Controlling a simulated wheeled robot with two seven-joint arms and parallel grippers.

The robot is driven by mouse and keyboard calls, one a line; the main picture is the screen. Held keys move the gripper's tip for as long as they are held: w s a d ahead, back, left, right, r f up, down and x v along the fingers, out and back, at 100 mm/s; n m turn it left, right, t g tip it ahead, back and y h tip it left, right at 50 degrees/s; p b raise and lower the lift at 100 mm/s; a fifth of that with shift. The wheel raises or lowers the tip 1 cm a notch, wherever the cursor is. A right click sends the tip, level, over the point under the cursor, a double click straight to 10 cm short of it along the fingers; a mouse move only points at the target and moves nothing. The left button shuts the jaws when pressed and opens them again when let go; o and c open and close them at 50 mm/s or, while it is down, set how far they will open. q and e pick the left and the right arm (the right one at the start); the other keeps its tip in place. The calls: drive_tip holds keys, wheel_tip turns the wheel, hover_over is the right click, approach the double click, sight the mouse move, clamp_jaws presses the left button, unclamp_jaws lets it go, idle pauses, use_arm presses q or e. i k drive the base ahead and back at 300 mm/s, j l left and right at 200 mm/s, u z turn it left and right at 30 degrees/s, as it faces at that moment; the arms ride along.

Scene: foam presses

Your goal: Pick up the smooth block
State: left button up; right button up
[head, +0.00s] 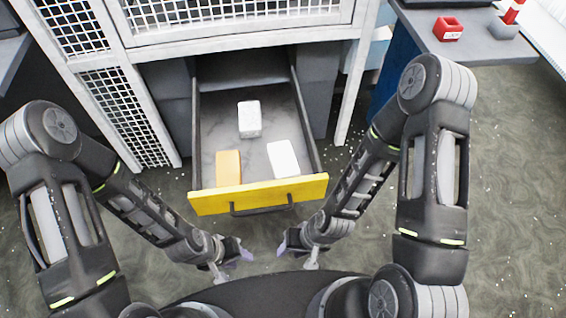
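An open drawer (310,150) with a yellow front holds three blocks. A plain white block (284,159) lies at the front right and looks even-surfaced. A white block with a faintly mottled face (249,119) stands further back near the middle. An orange-yellow block (229,168) is at the front left. Fine surface texture is too small to judge surely. My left gripper (234,262) and my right gripper (294,250) are outside the drawer, on my side of its front, apart from the blocks. Their finger gaps are too small to make out.
The drawer handle (264,208) sticks out towards me. A white frame with mesh panels (128,110) surrounds the drawer unit. The drawer's middle floor has bare room between the blocks.

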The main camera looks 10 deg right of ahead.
sight(284, 165)
drive_tip(key=z, duration=1.85)
drive_tip(key=k+j, duration=0.5)
